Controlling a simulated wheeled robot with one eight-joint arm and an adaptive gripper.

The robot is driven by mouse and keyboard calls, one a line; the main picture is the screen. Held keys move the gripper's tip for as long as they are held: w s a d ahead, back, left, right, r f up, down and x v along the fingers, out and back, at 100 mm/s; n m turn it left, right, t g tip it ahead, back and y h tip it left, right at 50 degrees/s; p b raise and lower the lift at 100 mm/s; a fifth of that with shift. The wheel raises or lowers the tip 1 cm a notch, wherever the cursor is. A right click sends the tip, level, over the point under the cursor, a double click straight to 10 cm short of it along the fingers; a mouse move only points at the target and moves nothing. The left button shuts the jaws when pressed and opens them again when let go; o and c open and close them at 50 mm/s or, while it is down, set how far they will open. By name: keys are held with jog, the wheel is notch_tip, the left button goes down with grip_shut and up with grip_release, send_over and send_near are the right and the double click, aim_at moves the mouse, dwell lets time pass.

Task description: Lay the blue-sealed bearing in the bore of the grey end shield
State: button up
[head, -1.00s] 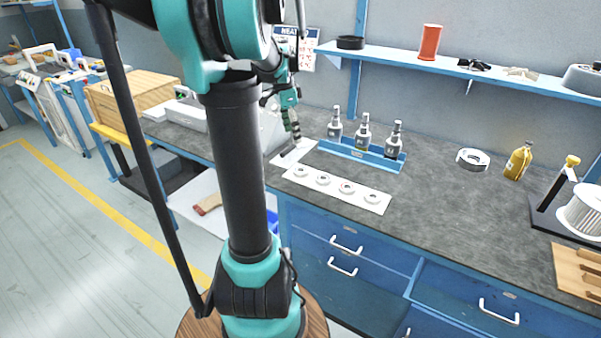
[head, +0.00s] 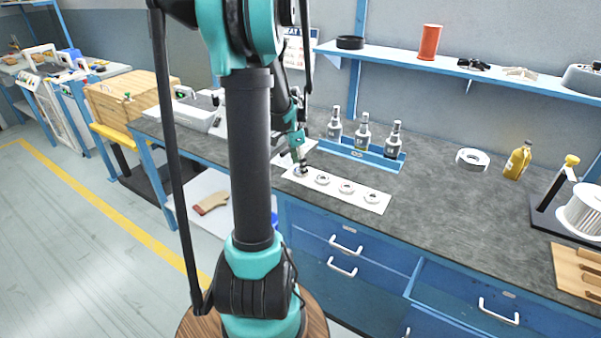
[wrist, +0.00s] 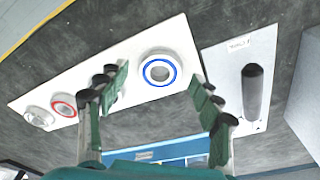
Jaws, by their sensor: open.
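The blue-sealed bearing (wrist: 146,80) lies at one end of a white strip (wrist: 188,32) in the wrist view, its blue ring facing up. My gripper (wrist: 155,80) is open, with a finger on either side of this bearing in the picture; I see no contact. In the head view my gripper (head: 300,164) is over the left end of the strip (head: 333,187), partly covering the leftmost bearing.
Other bearings share the strip, including a red-ringed one (wrist: 63,105); my left finger hides part of the row. A blue rack (head: 375,156) with several bottles stands behind. A white sheet (wrist: 230,60) with a black-handled tool lies beside the strip. Bench before the end shield is clear.

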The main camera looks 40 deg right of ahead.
jog(key=shift+f, duration=0.45)
jog(key=c, duration=1.3)
jog(key=shift+r, duration=0.1)
jog(key=shift+c, duration=0.2)
